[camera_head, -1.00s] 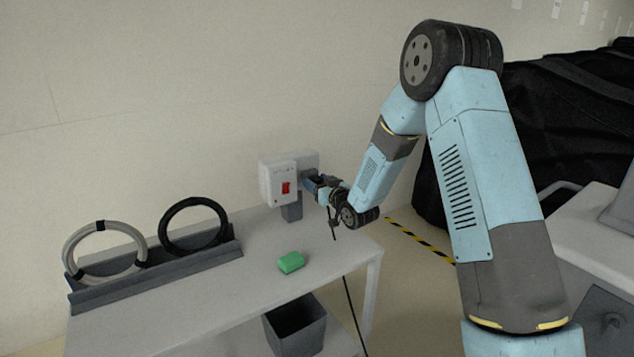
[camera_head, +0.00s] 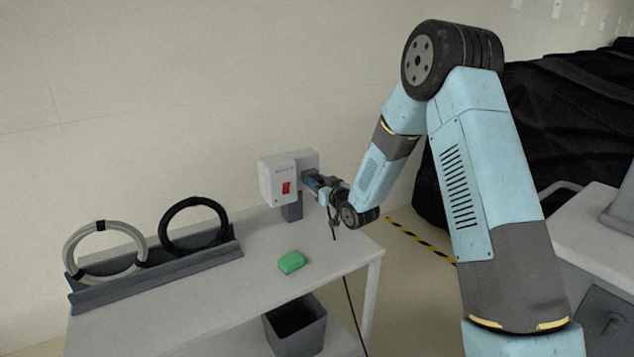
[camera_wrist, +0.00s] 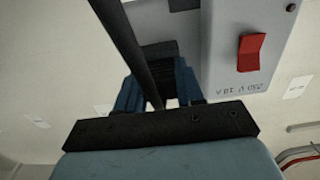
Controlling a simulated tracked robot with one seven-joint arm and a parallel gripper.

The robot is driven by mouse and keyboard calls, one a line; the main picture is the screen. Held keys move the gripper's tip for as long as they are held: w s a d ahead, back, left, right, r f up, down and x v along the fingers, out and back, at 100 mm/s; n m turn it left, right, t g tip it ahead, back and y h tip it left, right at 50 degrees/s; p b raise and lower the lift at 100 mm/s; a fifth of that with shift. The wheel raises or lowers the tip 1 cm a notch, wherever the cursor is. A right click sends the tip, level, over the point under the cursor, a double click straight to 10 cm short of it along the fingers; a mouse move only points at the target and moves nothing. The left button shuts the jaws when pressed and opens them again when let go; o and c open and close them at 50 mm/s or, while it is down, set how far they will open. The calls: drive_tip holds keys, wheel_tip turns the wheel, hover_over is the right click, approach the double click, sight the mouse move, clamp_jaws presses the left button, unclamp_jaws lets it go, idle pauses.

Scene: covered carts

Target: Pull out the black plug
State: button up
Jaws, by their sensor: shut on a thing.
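The black plug (camera_wrist: 158,76) shows in the wrist view as a dark ribbed body between my two blue fingers. My gripper (camera_head: 312,182) is shut on it at the right side of the grey-white socket box (camera_head: 277,183). The box also shows in the wrist view (camera_wrist: 222,75), with its red switch (camera_wrist: 251,52). The plug's front end is up against the dark part beside the box; its pins are hidden. In the head view my fingers mostly hide the plug. A black cable (camera_wrist: 137,45) crosses in front of the plug in the wrist view.
The box stands on a post on the white table (camera_head: 215,290). A green block (camera_head: 291,262) lies in front of it. A grey ring (camera_head: 72,250) and a black ring (camera_head: 166,228) stand in a grey rack at left. A dark bin (camera_head: 295,328) is below.

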clamp_jaws()
drive_tip(key=shift+v, duration=3)
